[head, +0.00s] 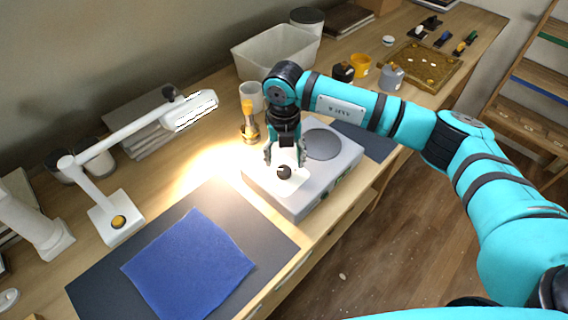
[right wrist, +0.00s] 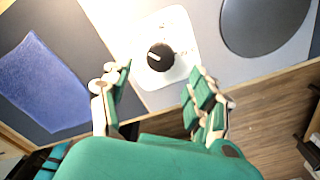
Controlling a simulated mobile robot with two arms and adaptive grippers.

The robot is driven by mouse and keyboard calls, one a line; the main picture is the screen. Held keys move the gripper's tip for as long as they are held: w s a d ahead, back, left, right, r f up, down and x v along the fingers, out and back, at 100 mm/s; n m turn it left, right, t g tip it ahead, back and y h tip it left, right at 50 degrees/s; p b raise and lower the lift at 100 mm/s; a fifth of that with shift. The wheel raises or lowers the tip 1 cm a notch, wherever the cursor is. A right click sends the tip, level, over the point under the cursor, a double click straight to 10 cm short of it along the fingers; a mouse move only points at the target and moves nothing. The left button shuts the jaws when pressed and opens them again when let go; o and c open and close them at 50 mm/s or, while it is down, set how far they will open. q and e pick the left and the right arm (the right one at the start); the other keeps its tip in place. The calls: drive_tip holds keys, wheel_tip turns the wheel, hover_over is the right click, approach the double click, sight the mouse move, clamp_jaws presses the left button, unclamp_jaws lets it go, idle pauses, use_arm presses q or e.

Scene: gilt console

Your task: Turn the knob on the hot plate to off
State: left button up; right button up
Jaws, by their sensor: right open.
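The hot plate (head: 317,181) is a light grey box on the wooden bench, with a round grey heating disc (head: 322,144) on top. Its black knob (head: 284,172) sits on a white label patch on the top face, near the left end. In the right wrist view the knob (right wrist: 160,57) shows a pale pointer mark towards its left side; the label's text is too small to read. My right gripper (head: 286,158) points down over the knob. In the right wrist view its fingers (right wrist: 157,88) are spread, empty, and apart from the knob. My left gripper is not in view.
A white desk lamp (head: 118,145) lights the bench to the left. A blue cloth (head: 190,265) lies on a dark mat in front. A brass-coloured object (head: 249,125), a white cup (head: 252,97) and a pale bin (head: 275,50) stand behind the hot plate.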

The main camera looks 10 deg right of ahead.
sight(284, 171)
wheel_tip(284, 171, down, 5)
drive_tip(key=shift+r+p, duration=0.1)
drive_tip(key=shift+p, duration=0.3)
drive_tip(key=c, duration=1.1)
